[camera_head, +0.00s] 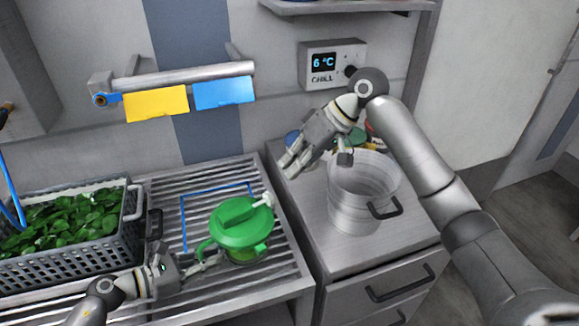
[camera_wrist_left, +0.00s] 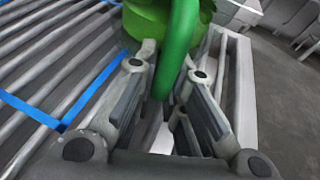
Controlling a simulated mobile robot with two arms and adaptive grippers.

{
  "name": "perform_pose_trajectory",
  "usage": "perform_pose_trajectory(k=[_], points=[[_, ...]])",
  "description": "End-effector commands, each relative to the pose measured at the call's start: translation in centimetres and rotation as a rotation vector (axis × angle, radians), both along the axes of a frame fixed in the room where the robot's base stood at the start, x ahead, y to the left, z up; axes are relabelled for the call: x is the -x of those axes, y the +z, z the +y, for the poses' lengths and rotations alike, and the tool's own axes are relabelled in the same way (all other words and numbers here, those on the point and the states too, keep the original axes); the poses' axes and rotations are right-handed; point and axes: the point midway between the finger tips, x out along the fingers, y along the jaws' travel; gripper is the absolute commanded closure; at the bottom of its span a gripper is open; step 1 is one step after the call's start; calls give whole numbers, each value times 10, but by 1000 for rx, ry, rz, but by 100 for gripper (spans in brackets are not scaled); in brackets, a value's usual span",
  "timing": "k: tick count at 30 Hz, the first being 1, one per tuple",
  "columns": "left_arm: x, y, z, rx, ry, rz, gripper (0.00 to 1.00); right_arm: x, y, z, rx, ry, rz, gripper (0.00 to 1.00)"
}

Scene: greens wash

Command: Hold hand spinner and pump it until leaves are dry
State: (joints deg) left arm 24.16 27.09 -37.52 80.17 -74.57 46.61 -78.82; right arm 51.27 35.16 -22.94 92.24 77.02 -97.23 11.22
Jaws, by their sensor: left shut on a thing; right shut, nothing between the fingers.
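The hand spinner (camera_head: 236,222) is green with a lidded top and a pale knob at its upper right. It stands on the slatted metal drainboard, by a blue outline. My left gripper (camera_head: 212,262) is shut on the spinner's green side handle. In the left wrist view the handle (camera_wrist_left: 178,50) runs down between the fingers of the left gripper (camera_wrist_left: 165,110). My right gripper (camera_head: 288,165) is shut and empty, raised above the counter to the right of the spinner and apart from it. Leaves inside the spinner cannot be made out.
A grey crate (camera_head: 70,262) of green leaves stands at the left of the drainboard (camera_head: 165,220). Yellow (camera_head: 156,103) and blue (camera_head: 223,92) cloths hang from a wall rail.

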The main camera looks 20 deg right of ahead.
Motion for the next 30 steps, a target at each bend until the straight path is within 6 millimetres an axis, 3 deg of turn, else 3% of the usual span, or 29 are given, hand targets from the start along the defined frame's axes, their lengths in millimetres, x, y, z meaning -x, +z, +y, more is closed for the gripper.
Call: perform_pose_trajectory(k=[4, 5, 10, 22, 30], points=[[-1, 1, 0, 1, 2, -2, 100, 0, 0, 0, 0, 0, 0, 100], [-1, 1, 0, 1, 2, -2, 85, 0, 0, 0, 0, 0, 0, 100], [-1, 1, 0, 1, 1, -1, 64, 0, 0, 0, 0, 0, 0, 100], [1, 2, 7, -1, 2, 0, 64, 0, 0, 0, 0, 0, 0, 100], [15, 15, 53, -4, 3, 0, 64, 0, 0, 0, 0, 0, 0, 100]])
